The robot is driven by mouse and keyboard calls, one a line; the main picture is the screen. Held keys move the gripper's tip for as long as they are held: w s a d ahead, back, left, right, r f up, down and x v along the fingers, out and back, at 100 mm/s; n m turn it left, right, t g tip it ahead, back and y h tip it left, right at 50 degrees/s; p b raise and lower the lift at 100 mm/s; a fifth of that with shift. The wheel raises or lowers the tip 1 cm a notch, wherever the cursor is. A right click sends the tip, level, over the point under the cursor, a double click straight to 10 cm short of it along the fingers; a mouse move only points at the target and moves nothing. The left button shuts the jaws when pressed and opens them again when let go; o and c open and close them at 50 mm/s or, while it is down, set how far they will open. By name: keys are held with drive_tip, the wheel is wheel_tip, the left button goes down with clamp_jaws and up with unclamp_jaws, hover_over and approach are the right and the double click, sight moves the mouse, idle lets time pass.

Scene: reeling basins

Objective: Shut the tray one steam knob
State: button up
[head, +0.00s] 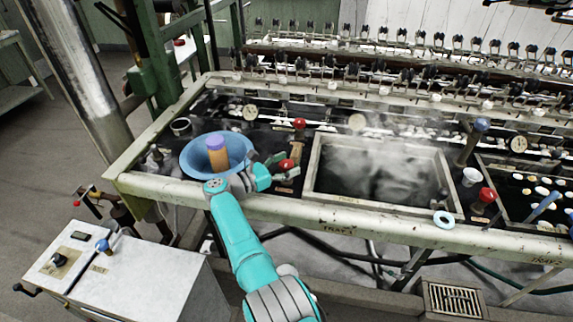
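A red steam knob (286,164) sits on the dark bench top just left of a steaming tray (312,165). A label on the front rail below that tray seems to read TRAY 1, but it is small. White steam rises from the tray. My gripper (281,167) is at this red knob, with its dark fingers on either side of it. I cannot tell whether the fingers press on the knob or stand open around it. The knob's base is partly hidden by the gripper.
A blue bowl (190,158) with an orange and purple cylinder (217,152) stands close left of my gripper. Another red knob (299,123) is behind. A red knob (487,195), a white cup (471,177) and a pale ring (443,220) are right of the tray.

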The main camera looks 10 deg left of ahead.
drive_tip(key=v, duration=1.2)
